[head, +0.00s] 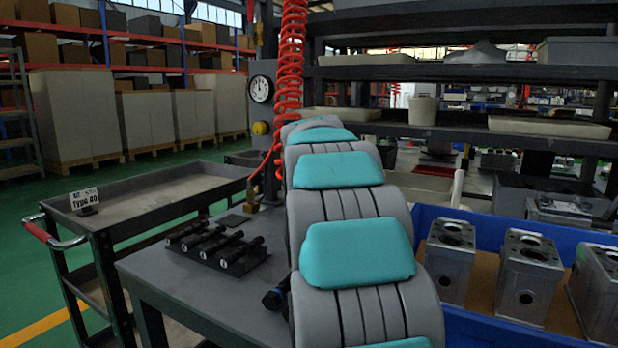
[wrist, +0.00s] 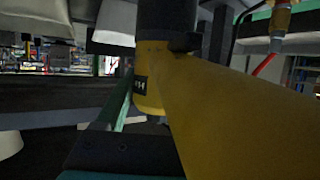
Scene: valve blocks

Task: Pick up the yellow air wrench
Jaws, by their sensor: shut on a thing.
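The yellow air wrench (wrist: 215,95) fills the middle and right of the wrist view, very close to the camera. It has a black end (wrist: 166,22) at the top and a dark label on its yellow body. My gripper (wrist: 120,148) shows only as a dark part low in the wrist view, against the wrench, and is shut on it. The fingertips and the exact grip are hidden. In the head view my arm's grey links with teal pads cover the middle, and neither my gripper nor the wrench can be made out.
A grey workbench (head: 180,275) carries a rack of black sockets (head: 218,247). A blue crate (head: 470,325) with several grey valve blocks (head: 528,275) stands at right. A coiled red hose (head: 291,60) hangs behind my arm. A grey cart (head: 150,200) stands at left, with open green floor beyond.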

